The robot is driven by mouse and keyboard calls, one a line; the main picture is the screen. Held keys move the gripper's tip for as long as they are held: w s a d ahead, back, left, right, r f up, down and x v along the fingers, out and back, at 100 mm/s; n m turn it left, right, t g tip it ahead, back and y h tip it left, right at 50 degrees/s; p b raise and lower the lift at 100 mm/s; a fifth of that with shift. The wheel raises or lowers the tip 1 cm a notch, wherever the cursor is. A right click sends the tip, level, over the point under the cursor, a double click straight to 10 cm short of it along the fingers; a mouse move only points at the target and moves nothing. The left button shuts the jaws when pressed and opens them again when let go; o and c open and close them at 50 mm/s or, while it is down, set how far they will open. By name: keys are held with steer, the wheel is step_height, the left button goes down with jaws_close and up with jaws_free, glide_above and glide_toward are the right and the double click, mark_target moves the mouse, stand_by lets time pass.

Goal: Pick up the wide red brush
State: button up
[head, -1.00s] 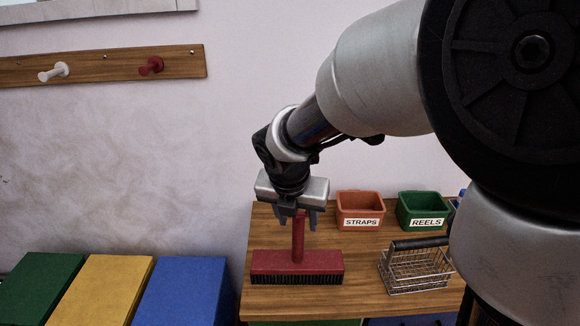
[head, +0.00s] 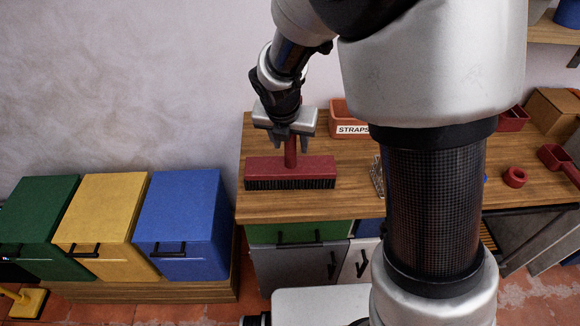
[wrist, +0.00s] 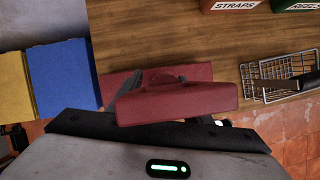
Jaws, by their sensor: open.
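The wide red brush (head: 290,167) stands on the wooden worktop, bristles down, with its handle (head: 291,151) pointing up. My gripper (head: 292,146) is open at the upper part of the handle, with a finger showing on each side of it in the head view. The brush also shows large and close in the wrist view (wrist: 185,102), partly hidden by my gripper. I cannot tell whether the fingers touch the handle.
A STRAPS bin (head: 347,118) stands behind, to the right; the REELS bin (wrist: 303,5) is beside it. A wire basket (wrist: 280,77) is right of the brush. Blue (head: 190,205), yellow (head: 108,200) and green (head: 40,208) boxes stand left of the worktop.

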jaws_close()
steer(key=shift+r, duration=0.1)
stand_by(1.2)
